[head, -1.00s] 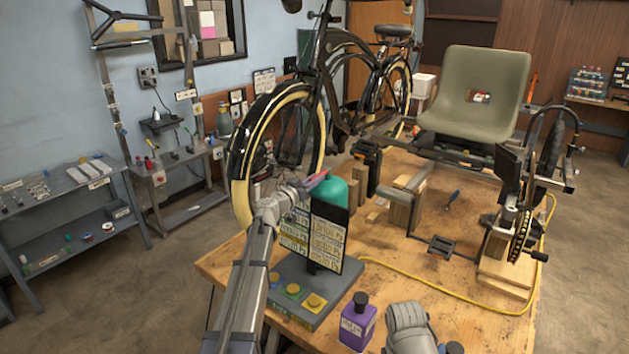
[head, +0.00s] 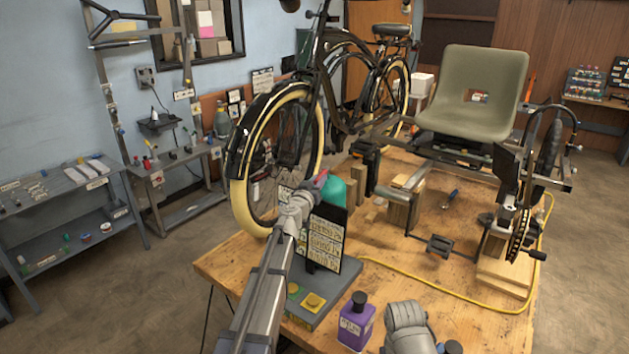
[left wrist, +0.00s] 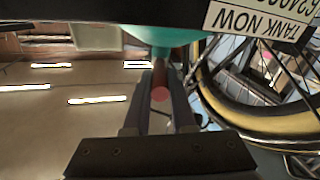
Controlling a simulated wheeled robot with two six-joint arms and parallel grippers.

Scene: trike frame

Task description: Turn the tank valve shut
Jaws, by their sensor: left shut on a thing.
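The teal tank (head: 333,190) stands on the workbench behind a black board with labels (head: 326,240). It also shows at the top of the left wrist view (left wrist: 160,36). The valve, a reddish piece (left wrist: 159,94), sits between the fingers of my left gripper (left wrist: 158,100) just below the tank in that view. My left gripper (head: 318,181) is shut on it beside the tank in the head view. The fingers and wrist hide much of the valve, so its turn angle cannot be read. My right gripper is not in view.
A grey base with yellow buttons (head: 313,301) lies under the board. A purple bottle (head: 356,322) stands at the bench's front. A bicycle (head: 275,130) is close behind the tank. A yellow hose (head: 450,291) crosses the bench, and the trike frame (head: 440,150) stands to the right.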

